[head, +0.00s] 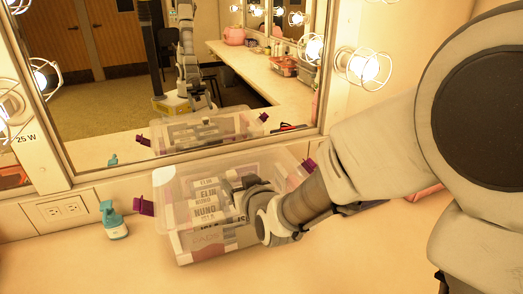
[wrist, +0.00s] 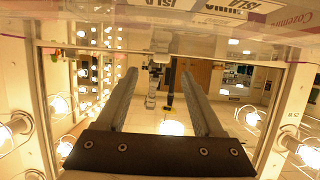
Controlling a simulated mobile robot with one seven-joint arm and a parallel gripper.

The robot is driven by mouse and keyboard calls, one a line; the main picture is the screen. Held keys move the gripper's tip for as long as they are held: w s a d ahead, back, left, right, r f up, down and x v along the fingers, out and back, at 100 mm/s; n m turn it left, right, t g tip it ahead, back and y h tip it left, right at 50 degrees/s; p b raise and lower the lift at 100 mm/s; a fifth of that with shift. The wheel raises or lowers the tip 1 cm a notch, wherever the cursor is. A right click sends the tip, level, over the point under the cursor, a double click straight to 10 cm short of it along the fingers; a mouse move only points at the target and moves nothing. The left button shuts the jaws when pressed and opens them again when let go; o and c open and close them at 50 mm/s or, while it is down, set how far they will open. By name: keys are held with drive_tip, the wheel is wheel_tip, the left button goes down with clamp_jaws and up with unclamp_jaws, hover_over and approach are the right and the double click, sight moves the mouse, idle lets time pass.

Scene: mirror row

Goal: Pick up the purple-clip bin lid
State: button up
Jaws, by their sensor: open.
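The clear bin lid (head: 168,190) is on top of the clear plastic bin (head: 196,248) on the counter in front of the mirror. Purple clips stick out at its left (head: 144,205) and right (head: 309,165) ends. Name labels show through the plastic. My gripper (head: 240,187) is at the right part of the bin, and my wrist hides that part. In the wrist view my gripper (wrist: 160,82) has its two fingers spread, with nothing between them. Labelled clear plastic (wrist: 200,40) crosses the top of that view. I cannot tell whether the fingers touch the lid.
A teal spray bottle (head: 114,220) stands left of the bin, near a wall outlet (head: 63,210). The mirror (head: 120,100) rises close behind and reflects the bin and my arm. Caged bulbs (head: 363,66) line its frame. The front left counter is clear.

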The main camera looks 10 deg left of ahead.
sight(232, 173)
drive_tip(key=shift+x, duration=3.1)
drive_tip(key=shift+a+r, duration=0.1)
drive_tip(key=shift+a, duration=0.05)
clamp_jaws()
